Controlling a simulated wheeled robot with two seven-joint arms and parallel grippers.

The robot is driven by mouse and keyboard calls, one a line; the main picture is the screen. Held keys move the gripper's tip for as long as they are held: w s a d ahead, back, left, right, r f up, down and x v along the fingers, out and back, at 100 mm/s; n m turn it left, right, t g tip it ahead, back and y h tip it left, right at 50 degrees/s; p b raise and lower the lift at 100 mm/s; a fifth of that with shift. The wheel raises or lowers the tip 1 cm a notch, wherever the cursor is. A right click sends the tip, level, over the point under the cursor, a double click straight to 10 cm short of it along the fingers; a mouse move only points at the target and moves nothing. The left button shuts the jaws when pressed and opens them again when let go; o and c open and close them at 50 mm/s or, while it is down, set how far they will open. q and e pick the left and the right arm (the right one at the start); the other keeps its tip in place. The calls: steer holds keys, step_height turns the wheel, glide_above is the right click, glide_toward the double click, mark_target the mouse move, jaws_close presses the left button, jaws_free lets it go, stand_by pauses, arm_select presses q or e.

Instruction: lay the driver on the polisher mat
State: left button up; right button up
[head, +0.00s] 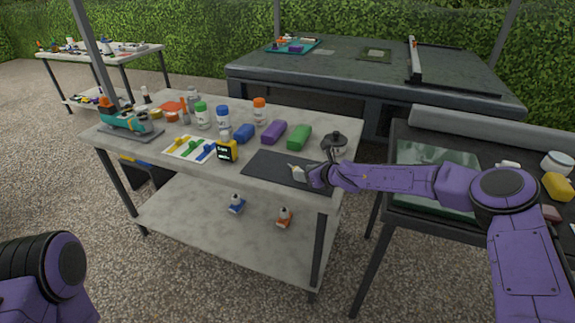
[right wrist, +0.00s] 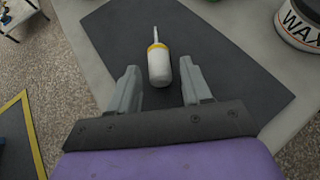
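The driver (right wrist: 158,62) has a whitish handle, a yellow collar and a thin pale shaft. In the right wrist view it lies over the plain dark mat (right wrist: 110,35), shaft pointing away from me; it appears to rest on it. My right gripper (right wrist: 162,88) is open, its two grey fingers on either side of the handle's near end with gaps on both sides. In the head view the right gripper (head: 303,174) is low over the right part of the dark mat (head: 262,166) on the workbench. My left gripper is out of view; only a purple arm part shows lower left.
A wax tin (right wrist: 301,22) stands beside the mat. A teal tool (head: 125,121) sits at the bench's left end. The mat's left part is bare.

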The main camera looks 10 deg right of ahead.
steer(key=v, duration=1)
steer(key=shift+p, duration=0.3)
steer(key=shift+s+d+r, duration=0.1)
steer(key=shift+s, duration=0.15)
